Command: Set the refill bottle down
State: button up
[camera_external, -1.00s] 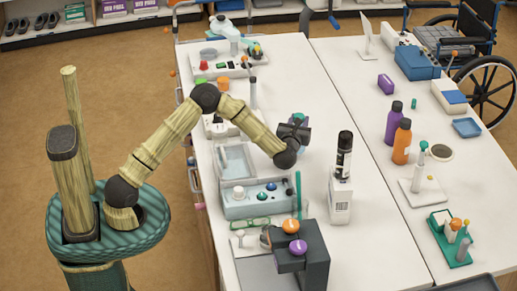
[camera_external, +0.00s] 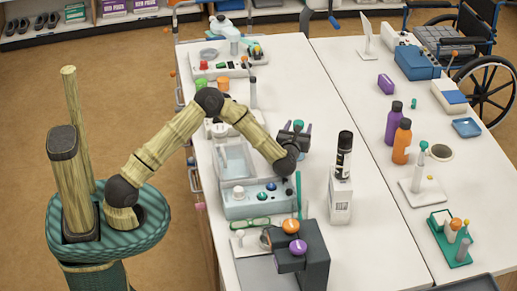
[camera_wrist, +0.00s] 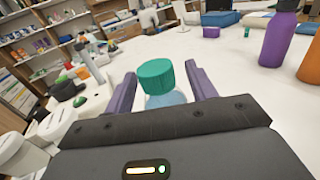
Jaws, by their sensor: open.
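The refill bottle shows a teal cap (camera_wrist: 157,76) and part of a pale blue body (camera_wrist: 165,99) in the wrist view. My gripper (camera_wrist: 160,70) is open, with one purple finger on each side of the bottle and visible gaps beside the cap. In the external view my gripper (camera_external: 295,128) is over the near white table, with the teal cap (camera_external: 298,124) between its fingers. The bottle looks upright on the white top. Its base is hidden by my gripper, so its contact with the table cannot be seen directly.
A white dispenser (camera_external: 340,200) with a black-topped bottle (camera_external: 344,152) stands to the right of my gripper. A pale blue tray (camera_external: 232,208) with small items is to its left front. Purple (camera_external: 393,124) and orange (camera_external: 401,144) bottles stand on the far table.

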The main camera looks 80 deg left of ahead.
jog(key=shift+r, duration=0.15)
jog(key=b+v, duration=0.2)
jog(key=v, duration=1)
